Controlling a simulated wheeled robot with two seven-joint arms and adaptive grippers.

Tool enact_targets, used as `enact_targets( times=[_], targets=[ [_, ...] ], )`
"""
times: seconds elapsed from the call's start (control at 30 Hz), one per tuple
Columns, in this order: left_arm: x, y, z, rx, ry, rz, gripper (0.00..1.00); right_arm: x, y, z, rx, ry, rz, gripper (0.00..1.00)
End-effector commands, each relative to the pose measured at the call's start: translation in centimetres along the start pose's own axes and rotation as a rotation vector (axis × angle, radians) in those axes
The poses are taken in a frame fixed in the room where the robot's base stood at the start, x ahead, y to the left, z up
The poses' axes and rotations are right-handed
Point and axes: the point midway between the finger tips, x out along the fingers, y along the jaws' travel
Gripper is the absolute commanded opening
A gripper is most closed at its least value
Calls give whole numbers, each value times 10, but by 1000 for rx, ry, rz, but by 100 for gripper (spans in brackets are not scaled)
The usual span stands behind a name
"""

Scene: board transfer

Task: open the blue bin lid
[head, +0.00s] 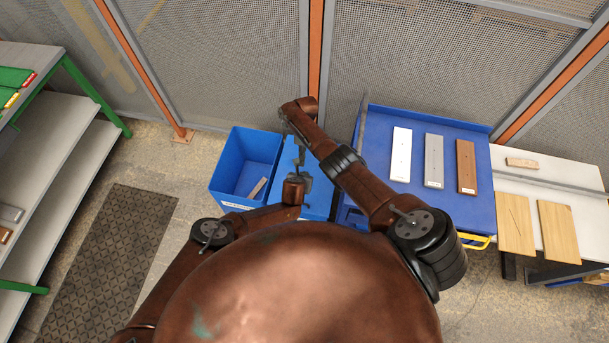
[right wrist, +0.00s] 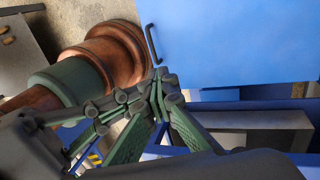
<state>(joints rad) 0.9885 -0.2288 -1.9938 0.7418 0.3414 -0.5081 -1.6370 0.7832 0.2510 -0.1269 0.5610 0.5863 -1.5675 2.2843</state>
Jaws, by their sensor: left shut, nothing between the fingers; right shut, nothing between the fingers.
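A blue bin with a flat blue lid (head: 316,197) stands in the middle of the head view, partly hidden under my arms. In the right wrist view the blue lid panel (right wrist: 240,45) fills the upper right, with a black handle (right wrist: 152,43) at its left edge. My right gripper (right wrist: 161,82) is shut and empty, its tips just below the handle in the picture; contact cannot be told. In the head view my right gripper (head: 298,158) points down over the lid. My left gripper (head: 305,181) is shut and empty close beside it. How far the lid is raised is unclear.
An open blue bin (head: 226,170) with a small light board inside stands left of the lidded one. A blue table (head: 375,125) at right holds white, grey and brown boards. A white table (head: 580,225) adjoins it. Shelves (head: 70,150) stand left; mesh fencing is behind.

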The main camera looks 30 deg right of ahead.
Motion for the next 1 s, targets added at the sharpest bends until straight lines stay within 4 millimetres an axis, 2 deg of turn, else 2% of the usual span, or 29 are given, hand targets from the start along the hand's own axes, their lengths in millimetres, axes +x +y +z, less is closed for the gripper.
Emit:
enact_targets(
  times=[0.83,1.0],
  targets=[
    [0,0,0,0,0,0,0,0,0,0,0,0,0,0],
    [0,0,0,0,0,0,0,0,0,0,0,0,0,11]
  ],
)
